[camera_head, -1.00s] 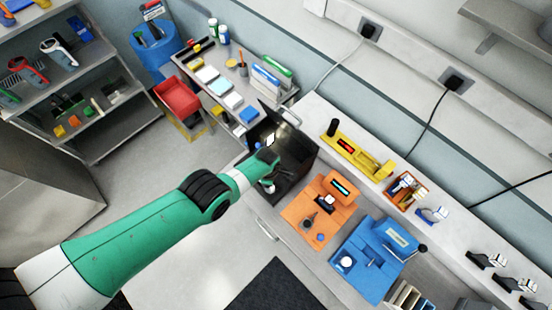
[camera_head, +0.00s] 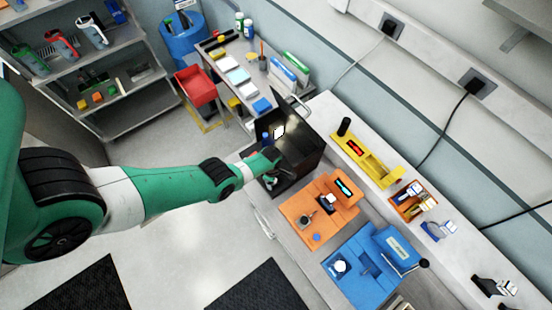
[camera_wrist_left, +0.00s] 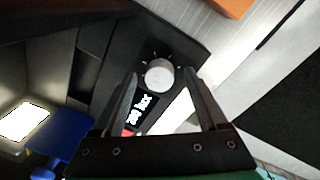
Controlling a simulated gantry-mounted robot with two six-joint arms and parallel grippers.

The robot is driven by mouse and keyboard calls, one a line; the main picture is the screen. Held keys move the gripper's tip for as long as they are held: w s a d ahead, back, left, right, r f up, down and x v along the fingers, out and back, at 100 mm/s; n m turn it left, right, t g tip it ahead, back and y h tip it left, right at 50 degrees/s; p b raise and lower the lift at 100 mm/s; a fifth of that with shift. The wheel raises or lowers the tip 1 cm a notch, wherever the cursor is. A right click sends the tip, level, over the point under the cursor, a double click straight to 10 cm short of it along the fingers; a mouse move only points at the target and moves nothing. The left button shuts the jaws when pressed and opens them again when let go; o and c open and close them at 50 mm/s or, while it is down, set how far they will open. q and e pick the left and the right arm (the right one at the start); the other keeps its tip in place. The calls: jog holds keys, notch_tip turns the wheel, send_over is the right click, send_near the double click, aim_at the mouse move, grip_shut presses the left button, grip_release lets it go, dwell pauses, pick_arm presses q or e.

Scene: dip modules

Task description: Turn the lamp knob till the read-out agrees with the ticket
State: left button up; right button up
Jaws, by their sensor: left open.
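The lamp knob (camera_wrist_left: 159,75) is a round grey-white dial on a black panel, with small tick marks around it. The read-out (camera_wrist_left: 139,108) beside it shows white characters ending in "lux"; its digits are too small to read surely. My left gripper (camera_wrist_left: 162,72) is open, with one fingertip on each side of the knob in the picture; I cannot tell if they touch it. In the head view my left gripper (camera_head: 274,170) is at the front of the black box (camera_head: 305,147). A bright white panel (camera_wrist_left: 22,121) shows at the left; I cannot make out a ticket.
A blue block (camera_wrist_left: 62,141) is beside the bright panel. An orange station (camera_head: 330,195), a blue station (camera_head: 375,255) and a yellow station (camera_head: 366,160) stand right of the box. A red bin (camera_head: 196,84) and shelves are at the left.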

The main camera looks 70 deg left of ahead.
pick_arm(q)
grip_shut()
dwell(0.4)
